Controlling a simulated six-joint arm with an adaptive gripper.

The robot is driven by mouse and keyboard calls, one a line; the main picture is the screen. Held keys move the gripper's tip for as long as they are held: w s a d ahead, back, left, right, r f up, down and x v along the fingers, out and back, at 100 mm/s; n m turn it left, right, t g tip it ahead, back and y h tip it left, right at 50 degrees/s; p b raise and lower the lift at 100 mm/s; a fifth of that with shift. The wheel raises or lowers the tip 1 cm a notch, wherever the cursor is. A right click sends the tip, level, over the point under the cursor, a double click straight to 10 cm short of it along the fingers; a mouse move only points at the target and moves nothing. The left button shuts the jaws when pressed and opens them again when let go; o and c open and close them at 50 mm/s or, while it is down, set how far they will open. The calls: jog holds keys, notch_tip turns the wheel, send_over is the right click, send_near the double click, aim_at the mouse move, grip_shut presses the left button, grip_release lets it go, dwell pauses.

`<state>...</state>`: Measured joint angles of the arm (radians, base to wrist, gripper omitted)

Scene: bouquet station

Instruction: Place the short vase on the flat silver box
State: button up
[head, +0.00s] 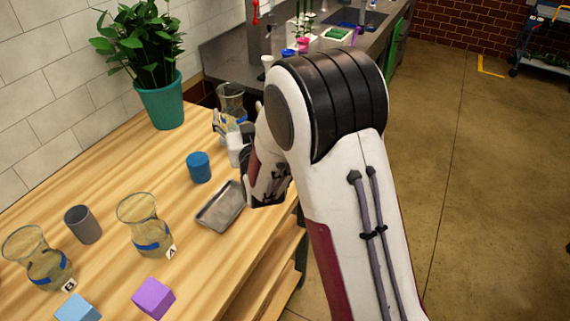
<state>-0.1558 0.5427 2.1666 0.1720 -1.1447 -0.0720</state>
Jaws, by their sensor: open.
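A flat silver box (221,206), shallow like a tray, lies near the table's right edge. A clear glass vase (231,96) with a blue band stands at the far end of the table, partly hidden by my gripper. Two similar glass vases stand nearer: one labelled A (141,217) left of the silver box, one labelled B (40,262) at the lower left. I cannot tell which is the short one. My gripper (222,126) is open at the far vase, beyond the silver box. My arm hides part of it, and I cannot tell whether it touches the glass.
A blue cylinder (199,167) stands just behind the silver box. A grey cup (83,224) stands between vases A and B. Purple (154,298) and light blue (77,308) blocks sit in front. A potted plant (162,102) stands by the wall. The table's middle left is clear.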

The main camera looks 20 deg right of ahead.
jog(key=s+d+r+g, duration=0.1)
jog(key=s+r+g, duration=0.2)
jog(key=s, duration=0.6)
jog(key=s+d+r+g, duration=0.2)
jog(key=s+r+g, duration=0.1)
jog(key=s, duration=0.5)
jog(key=s+d+f+g, duration=0.1)
jog(key=s+g, duration=0.2)
jog(key=s, duration=1.1)
jog(key=s+d+f+g, duration=0.2)
jog(key=s+g, duration=0.1)
jog(key=s, duration=1.1)
jog(key=shift+d, duration=0.2)
